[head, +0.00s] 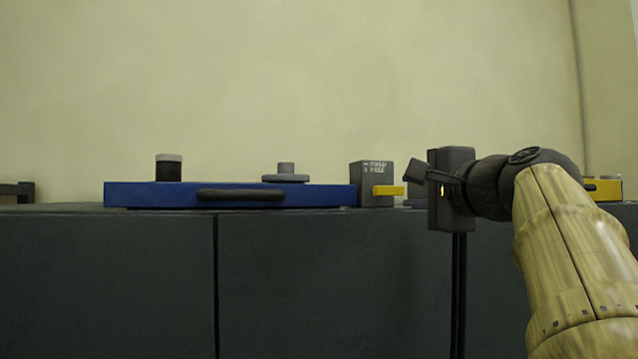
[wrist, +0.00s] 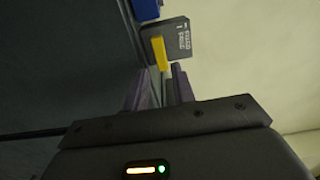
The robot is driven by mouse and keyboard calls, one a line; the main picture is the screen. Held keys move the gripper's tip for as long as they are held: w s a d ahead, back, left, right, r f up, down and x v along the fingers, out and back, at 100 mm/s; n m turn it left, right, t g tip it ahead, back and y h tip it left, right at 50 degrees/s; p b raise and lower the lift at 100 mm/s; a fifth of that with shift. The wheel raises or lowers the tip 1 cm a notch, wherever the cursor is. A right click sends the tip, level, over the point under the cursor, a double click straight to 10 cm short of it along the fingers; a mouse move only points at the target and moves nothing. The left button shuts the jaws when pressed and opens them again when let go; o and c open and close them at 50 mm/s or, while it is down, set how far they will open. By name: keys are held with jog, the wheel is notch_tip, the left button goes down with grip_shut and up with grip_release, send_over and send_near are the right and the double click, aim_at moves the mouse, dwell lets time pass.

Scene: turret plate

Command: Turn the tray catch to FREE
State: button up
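The tray catch (head: 368,184) is a dark grey box at the right end of the blue tray (head: 150,195). Its yellow lever (head: 388,190) lies level and sticks out to the right. Small white lettering on the box seems to read FIXED above FREE. My gripper (head: 413,172) is just right of the lever, fingers toward it. In the wrist view the box (wrist: 170,40) and the yellow lever (wrist: 160,53) are just ahead of the fingertips. My gripper (wrist: 160,83) is open there, with a gap between its fingers and nothing held.
The blue tray has a black front handle (head: 240,195), a dark cylinder with a grey top (head: 169,168) and a grey stepped disc (head: 286,174) on it. The dark cabinet (head: 110,275) bears it all. A yellow object (head: 605,189) is partly hidden behind my arm.

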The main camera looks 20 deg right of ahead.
aim_at(391, 191)
jog(key=w+p, duration=0.3)
jog(key=w, duration=0.5)
jog(key=shift+w+a, duration=0.1)
jog(key=shift+w, duration=0.3)
jog(key=shift+s, duration=0.25)
grip_shut()
